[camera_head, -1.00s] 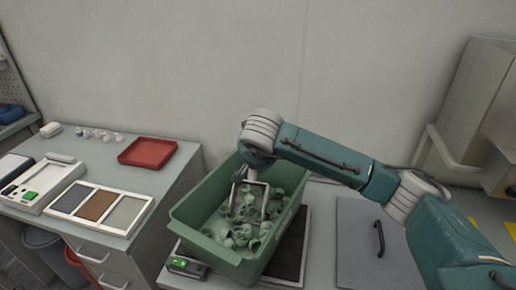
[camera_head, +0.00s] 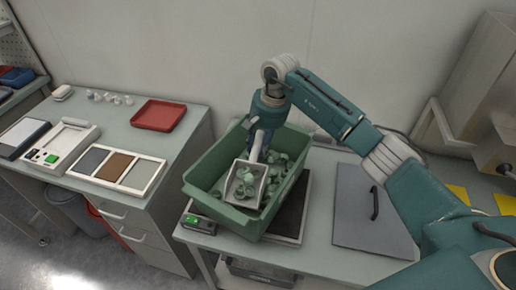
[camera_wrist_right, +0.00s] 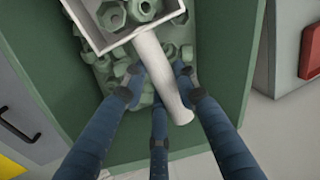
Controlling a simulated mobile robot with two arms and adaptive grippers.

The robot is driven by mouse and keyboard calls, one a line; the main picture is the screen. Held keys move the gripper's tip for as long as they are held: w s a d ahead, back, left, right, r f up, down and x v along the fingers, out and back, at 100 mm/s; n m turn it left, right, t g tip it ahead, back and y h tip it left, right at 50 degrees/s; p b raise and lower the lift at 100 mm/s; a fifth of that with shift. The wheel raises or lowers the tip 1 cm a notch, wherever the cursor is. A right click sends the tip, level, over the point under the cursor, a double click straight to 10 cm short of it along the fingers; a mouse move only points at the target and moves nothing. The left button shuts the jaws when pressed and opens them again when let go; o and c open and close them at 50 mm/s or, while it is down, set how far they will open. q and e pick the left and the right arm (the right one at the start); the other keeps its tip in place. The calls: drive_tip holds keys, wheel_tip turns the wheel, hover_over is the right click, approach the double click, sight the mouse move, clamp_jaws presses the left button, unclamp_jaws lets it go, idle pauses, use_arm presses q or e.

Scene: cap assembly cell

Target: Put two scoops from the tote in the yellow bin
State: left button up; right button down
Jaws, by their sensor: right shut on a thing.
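The green tote (camera_head: 222,212) stands on a dark plate and holds a heap of green nut-like parts (camera_head: 277,168). My right gripper (camera_head: 259,136) is over the tote, shut on the handle of a white scoop (camera_head: 257,150). The scoop's square pan faces the head camera above the heap and holds several green parts (camera_head: 247,179). In the right wrist view the fingers (camera_wrist_right: 160,95) close around the handle (camera_wrist_right: 154,62), and parts lie in the pan at the top. My left gripper is not in view. I cannot make out a yellow bin.
Yellow patches (camera_head: 457,194) show at the far right, partly behind my right arm. A grey panel with a black handle (camera_head: 350,215) lies right of the tote. A red tray (camera_head: 158,114) and a three-part tray (camera_head: 118,168) lie on the left bench. A grey wall stands behind.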

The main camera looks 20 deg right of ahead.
drive_tip(key=shift+g+y, duration=0.4)
drive_tip(key=shift+g, duration=0.2)
drive_tip(key=v, duration=0.2)
drive_tip(key=w+p+v, duration=0.1)
drive_tip(key=v, duration=0.2)
drive_tip(key=p+v, duration=0.1)
drive_tip(key=v, duration=0.1)
drive_tip(key=shift+w+a+r, duration=0.2)
drive_tip(key=shift+w+r, duration=0.1)
drive_tip(key=shift+w, duration=0.1)
drive_tip(key=w+r, duration=0.1)
drive_tip(key=d+r+p, duration=0.1)
drive_tip(key=r, duration=0.1)
drive_tip(key=w+r+p, duration=0.1)
drive_tip(key=shift+w+d+r, duration=0.25)
drive_tip(key=shift+w+r, duration=0.05)
drive_tip(key=shift+w+d+r+p, duration=0.35)
drive_tip(key=shift+w+r+p, duration=0.05)
drive_tip(key=shift+r, duration=0.15)
drive_tip(key=shift+s+a, duration=0.1)
